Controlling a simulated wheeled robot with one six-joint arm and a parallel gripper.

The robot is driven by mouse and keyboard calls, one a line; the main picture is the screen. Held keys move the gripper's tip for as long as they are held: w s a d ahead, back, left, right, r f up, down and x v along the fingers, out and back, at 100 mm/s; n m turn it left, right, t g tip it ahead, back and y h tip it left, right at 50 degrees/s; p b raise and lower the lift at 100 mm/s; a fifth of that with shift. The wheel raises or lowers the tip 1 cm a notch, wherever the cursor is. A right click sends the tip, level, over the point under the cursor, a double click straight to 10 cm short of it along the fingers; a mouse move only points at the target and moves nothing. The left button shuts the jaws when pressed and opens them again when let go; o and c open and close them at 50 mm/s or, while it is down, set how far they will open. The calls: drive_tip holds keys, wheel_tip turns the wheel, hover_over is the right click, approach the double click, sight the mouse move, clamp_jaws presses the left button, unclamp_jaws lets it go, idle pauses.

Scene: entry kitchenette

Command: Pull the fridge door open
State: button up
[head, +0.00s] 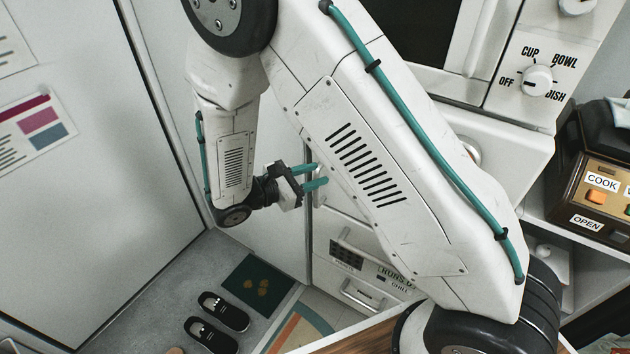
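My gripper (318,177) is at the picture's centre, with two teal fingers pointing right and a visible gap between them. Its fingertips are at a pale front beside a small white handle-like part (319,197). My own upper arm link hides much of this area, so I cannot tell whether the fingertips touch that part. A low white unit (345,215) stands here, with a dark vent, partly hidden lettering and a drawer-like handle below. I cannot tell for sure which front is the fridge door. No door here visibly stands ajar.
A large grey panel (90,180) with posted papers fills the left. Dark slippers (218,318) and a green mat (260,284) lie on the floor. A dial panel (545,75) is top right, and a brown appliance (600,180) stands on the right. A wooden edge (345,338) is in front.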

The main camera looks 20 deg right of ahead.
drive_tip(key=w+a+f+n+t, duration=0.2)
drive_tip(key=a+f+n+t, duration=0.2)
drive_tip(key=f, duration=0.3)
drive_tip(key=shift+n, duration=0.3)
drive_tip(key=x, duration=0.7)
drive_tip(key=shift+d, duration=0.35)
